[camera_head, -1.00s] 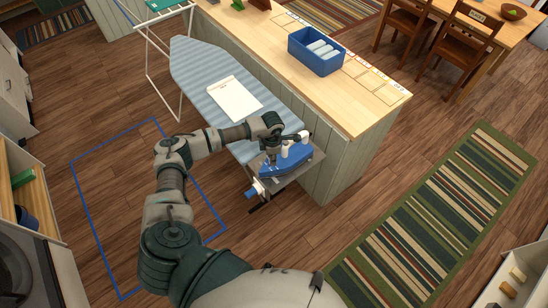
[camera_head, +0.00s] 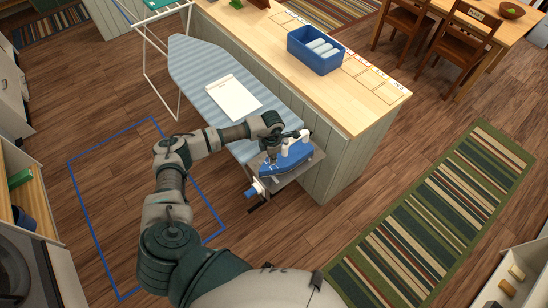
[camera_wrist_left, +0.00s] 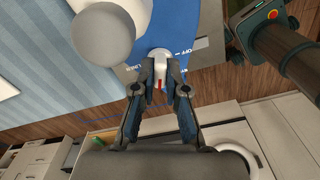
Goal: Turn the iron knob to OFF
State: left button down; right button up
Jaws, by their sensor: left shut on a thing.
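The blue and white iron (camera_head: 286,157) sits on the metal rest at the near end of the ironing board (camera_head: 205,85). In the left wrist view the blue iron body (camera_wrist_left: 185,28) fills the top middle, with white printed words beside the knob; OFF reads on the right side and LINEN on the left. The white iron knob (camera_wrist_left: 159,62) has a red mark pointing down in that view. My left gripper (camera_head: 280,143) is at the iron; in the wrist view its two fingers (camera_wrist_left: 160,75) are shut on the knob, one on each side. My right gripper is out of view.
A sheet of paper (camera_head: 233,100) lies on the ironing board. The wooden counter (camera_head: 370,110) stands right beside the board and carries a blue bin (camera_head: 316,50) of rolled items. A striped rug (camera_head: 435,220) lies at the right. The wood floor inside the blue outline (camera_head: 112,205) is clear.

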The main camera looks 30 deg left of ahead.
pick_arm(q)
jog(key=shift+a+n, duration=0.2)
jog(key=shift+n, duration=0.7)
jog(key=shift+d+n+b, duration=0.25)
jog(key=shift+n+b, duration=0.2)
jog(key=shift+n, duration=0.35)
jog(key=shift+d+n, duration=0.2)
jog(key=shift+n, duration=0.8)
jog(key=n, duration=0.2)
jog(key=shift+w+r+n+b, duration=0.1)
jog(key=shift+n+b, duration=0.2)
jog(key=shift+b, duration=0.05)
jog(key=n, duration=0.2)
jog(key=shift+a+n, duration=0.25)
jog(key=shift+n, duration=0.15)
jog(key=n, duration=0.2)
jog(key=shift+n, duration=0.3)
jog(key=shift+d+n, duration=0.15)
jog(key=shift+n, duration=0.85)
jog(key=n, duration=0.2)
jog(key=shift+n, duration=0.3)
jog(key=shift+n+p, duration=0.5)
jog(key=shift+n, duration=1.6)
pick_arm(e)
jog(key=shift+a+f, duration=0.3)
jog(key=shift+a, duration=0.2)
